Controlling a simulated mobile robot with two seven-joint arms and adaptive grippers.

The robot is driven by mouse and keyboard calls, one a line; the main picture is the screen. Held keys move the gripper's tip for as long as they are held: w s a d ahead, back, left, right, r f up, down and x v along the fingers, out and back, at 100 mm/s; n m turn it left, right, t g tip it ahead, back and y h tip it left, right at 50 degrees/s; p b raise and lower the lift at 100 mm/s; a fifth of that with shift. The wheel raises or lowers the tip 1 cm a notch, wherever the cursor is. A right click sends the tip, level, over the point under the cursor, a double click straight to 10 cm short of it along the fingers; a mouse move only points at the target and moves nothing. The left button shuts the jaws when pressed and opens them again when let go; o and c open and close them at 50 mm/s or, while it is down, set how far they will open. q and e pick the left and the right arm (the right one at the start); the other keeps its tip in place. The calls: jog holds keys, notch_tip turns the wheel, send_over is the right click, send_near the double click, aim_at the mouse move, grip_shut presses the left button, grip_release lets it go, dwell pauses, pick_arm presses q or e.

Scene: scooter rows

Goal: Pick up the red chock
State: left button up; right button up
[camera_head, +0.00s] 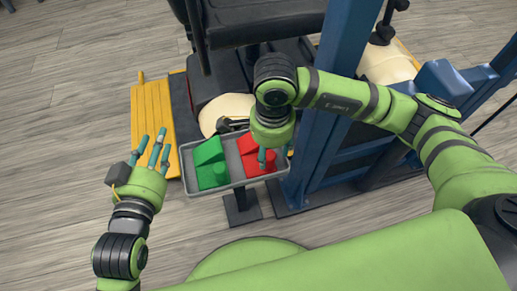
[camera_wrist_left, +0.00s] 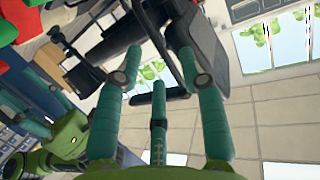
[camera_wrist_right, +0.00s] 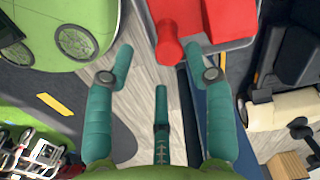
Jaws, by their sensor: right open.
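The red chock (camera_head: 251,166) sits in the right part of a grey tray (camera_head: 240,183). In the right wrist view the red chock (camera_wrist_right: 212,22) shows at the top, with its round knob between the fingertips. My right gripper (camera_head: 264,156) is above the chock in the head view and hides part of it. It is open in the right wrist view (camera_wrist_right: 158,58), and I cannot tell whether a fingertip touches the knob. My left gripper (camera_head: 152,145) is open and empty, left of the tray; its spread fingers show in the left wrist view (camera_wrist_left: 160,58).
A green chock (camera_head: 209,165) lies in the tray's left part. A blue post (camera_head: 337,70) stands close right of the tray. A scooter with a black seat (camera_head: 262,22) is behind, with a yellow plate (camera_head: 154,112) at left. Wooden floor (camera_head: 60,130) is clear at far left.

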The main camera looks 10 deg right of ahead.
aim_at(269, 155)
jog(key=shift+f, duration=0.45)
jog(key=f, duration=0.2)
jog(key=f+b, duration=0.1)
jog(key=f, duration=0.1)
jog(key=shift+w+f+b, duration=0.1)
jog(key=shift+w+b, duration=0.2)
jog(key=shift+w, duration=0.1)
jog(key=shift+f, duration=0.2)
pick_arm(q)
notch_tip(269, 155, up, 10)
jog(key=s+d+m+t+h, duration=0.1)
jog(key=d+t+h, duration=0.1)
jog(key=t, duration=0.3)
jog(key=shift+d+h, duration=0.35)
jog(key=shift+h, duration=0.25)
pick_arm(e)
grip_shut()
